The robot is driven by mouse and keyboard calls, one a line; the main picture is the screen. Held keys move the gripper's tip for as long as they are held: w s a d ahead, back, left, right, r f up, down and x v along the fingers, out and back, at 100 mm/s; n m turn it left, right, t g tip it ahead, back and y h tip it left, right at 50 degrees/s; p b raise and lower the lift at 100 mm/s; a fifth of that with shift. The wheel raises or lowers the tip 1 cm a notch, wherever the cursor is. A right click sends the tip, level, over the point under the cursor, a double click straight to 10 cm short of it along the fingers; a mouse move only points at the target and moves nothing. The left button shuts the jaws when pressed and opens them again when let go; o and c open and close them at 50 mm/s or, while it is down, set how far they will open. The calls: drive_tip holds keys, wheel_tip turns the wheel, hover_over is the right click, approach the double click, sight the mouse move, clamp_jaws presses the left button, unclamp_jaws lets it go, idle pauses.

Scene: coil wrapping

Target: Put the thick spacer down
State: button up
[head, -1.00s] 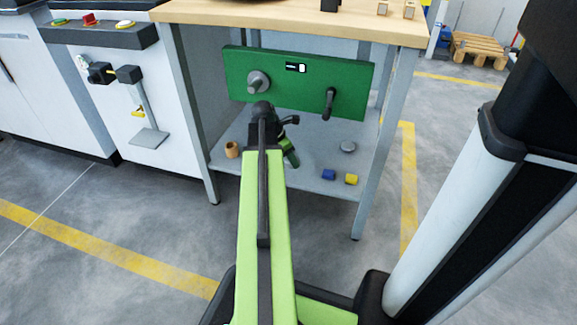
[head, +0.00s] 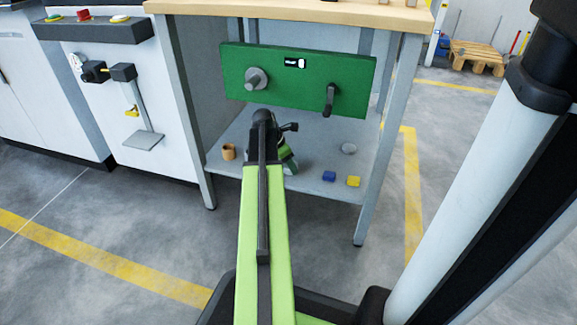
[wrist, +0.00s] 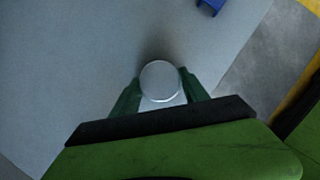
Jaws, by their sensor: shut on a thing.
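The thick spacer (wrist: 160,80) is a round, pale grey disc seen end-on in the wrist view. My gripper (wrist: 161,88) is shut on it, with one dark green finger on each side. It is over the grey lower shelf (wrist: 70,75), and a soft shadow lies beside it. I cannot tell whether the spacer touches the shelf. In the head view my gripper (head: 288,162) is under the bench, below the green panel, and my arm hides the spacer.
On the shelf are a tan ring (head: 229,152) at left, a flat grey disc (head: 349,149), a blue block (head: 329,176) and a yellow block (head: 353,181) at right. The green panel (head: 300,85) with its grey knob and dark handle hangs above. Bench legs flank the shelf.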

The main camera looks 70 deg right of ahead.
drive_tip(key=o, duration=1.6)
drive_tip(key=shift+f, duration=0.1)
drive_tip(key=shift+r+p, duration=0.45)
drive_tip(key=p+v, duration=1)
drive_tip(key=v, duration=0.1)
drive_tip(key=shift+w+a+r, duration=0.1)
drive_tip(key=shift+a+r, duration=0.05)
drive_tip(key=shift+a, duration=0.1)
